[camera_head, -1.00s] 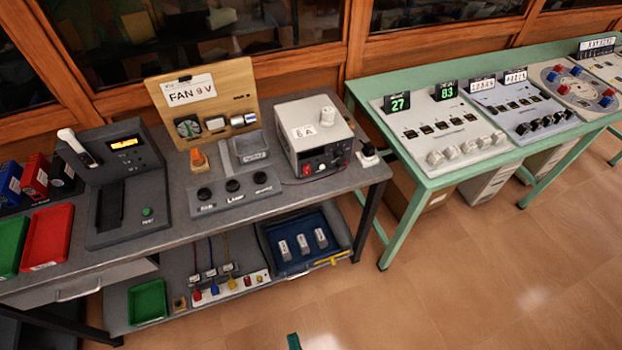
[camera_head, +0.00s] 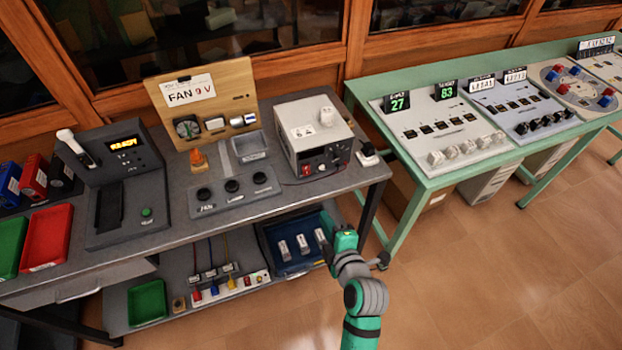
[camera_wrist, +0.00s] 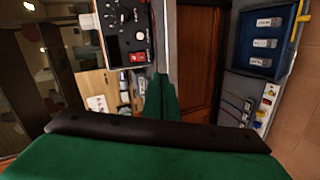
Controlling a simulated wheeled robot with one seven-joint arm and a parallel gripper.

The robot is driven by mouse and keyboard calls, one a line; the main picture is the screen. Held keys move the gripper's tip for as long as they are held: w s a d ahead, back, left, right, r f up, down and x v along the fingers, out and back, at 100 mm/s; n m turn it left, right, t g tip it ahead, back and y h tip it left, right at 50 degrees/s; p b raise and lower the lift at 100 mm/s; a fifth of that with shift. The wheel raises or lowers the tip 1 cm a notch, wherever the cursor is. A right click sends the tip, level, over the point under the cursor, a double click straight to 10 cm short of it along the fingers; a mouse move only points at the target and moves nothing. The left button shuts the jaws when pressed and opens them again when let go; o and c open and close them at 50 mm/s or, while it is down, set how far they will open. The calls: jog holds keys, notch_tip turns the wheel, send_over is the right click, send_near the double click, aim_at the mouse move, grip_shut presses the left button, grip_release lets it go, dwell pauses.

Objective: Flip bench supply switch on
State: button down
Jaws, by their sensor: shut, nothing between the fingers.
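The bench supply (camera_head: 312,138) is a light grey box with a dark front panel at the right end of the grey workbench. Its front panel (camera_wrist: 125,32) shows turned sideways at the top of the wrist view, with a red switch (camera_wrist: 137,57) near one end. The red switch (camera_head: 306,170) is small in the head view, and I cannot tell its position. My gripper (camera_wrist: 161,84) is shut and empty, its green fingers pointing toward the workbench. In the head view, the green end of my arm (camera_head: 345,240) is in front of and below the supply, apart from it.
A panel with three black knobs (camera_head: 232,187) lies left of the supply, before a wooden FAN 9 V board (camera_head: 204,108). A small black-knobbed box (camera_head: 368,153) is right of the supply. A blue tray (camera_head: 292,260) sits on the lower shelf. The green table (camera_head: 420,182) stands right.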

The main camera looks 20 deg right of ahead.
aim_at(307, 173)
jog(key=w+r+n, duration=0.1)
jog(key=w+d+r+n, duration=0.1)
jog(key=r, duration=0.1)
jog(key=shift+w+d+r+n+y, duration=0.3)
jog(key=shift+w+n+y, duration=0.1)
jog(key=x, duration=1.4)
jog(key=shift+r, duration=0.15)
jog(key=shift+w+a+t, duration=0.25)
jog(key=shift+a+t, duration=0.05)
jog(key=shift+a, duration=0.05)
jog(key=shift+s+d, duration=0.1)
jog(key=shift+d, duration=0.35)
jog(key=shift+a, duration=0.15)
